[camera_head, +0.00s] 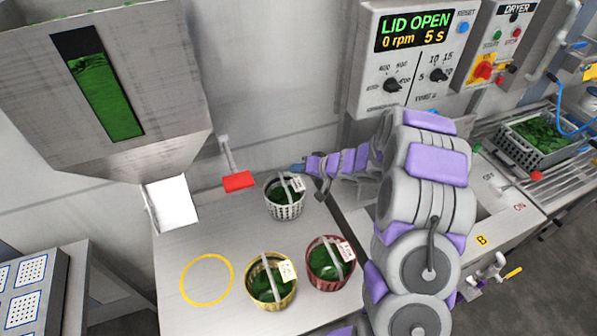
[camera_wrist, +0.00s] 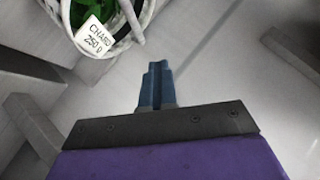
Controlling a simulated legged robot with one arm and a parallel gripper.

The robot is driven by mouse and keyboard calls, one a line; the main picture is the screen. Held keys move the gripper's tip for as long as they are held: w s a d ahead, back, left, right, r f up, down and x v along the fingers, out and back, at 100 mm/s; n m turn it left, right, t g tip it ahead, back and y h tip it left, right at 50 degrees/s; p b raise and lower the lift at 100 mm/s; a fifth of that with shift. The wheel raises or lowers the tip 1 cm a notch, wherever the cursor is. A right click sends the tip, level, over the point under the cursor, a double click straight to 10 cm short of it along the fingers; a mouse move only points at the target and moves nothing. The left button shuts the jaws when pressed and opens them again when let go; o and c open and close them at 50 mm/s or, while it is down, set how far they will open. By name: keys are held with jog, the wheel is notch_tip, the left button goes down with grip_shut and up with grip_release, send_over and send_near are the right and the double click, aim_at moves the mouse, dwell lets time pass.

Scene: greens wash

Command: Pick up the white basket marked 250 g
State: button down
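The white basket (camera_head: 286,211) holds dark greens and stands on the steel bench below the red lever. Its handle arches over the top and a white tag hangs on it. In the wrist view the white basket (camera_wrist: 124,42) is cut off at the upper left, with its tag reading "CHARD 250 g". My gripper (camera_head: 298,169) is just behind the basket's rim in the picture, near the tag. In the wrist view the blue fingertips of my gripper (camera_wrist: 157,80) lie together with nothing between them, apart from the basket.
A yellow basket (camera_head: 257,292) and a red basket (camera_head: 328,282) of greens stand nearer on the bench (camera_head: 220,245). A yellow ring (camera_head: 206,279) marks bare bench. A hopper (camera_head: 108,85) with a chute and red lever (camera_head: 238,181) stands behind. The control panel (camera_head: 408,60) reads "LID OPEN".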

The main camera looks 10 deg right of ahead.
jog(key=shift+a+r, duration=0.2)
jog(key=shift+d, duration=0.1)
jog(key=c, duration=1.6)
grip_release()
jog(key=shift+d, duration=0.1)
jog(key=o, duration=1.2)
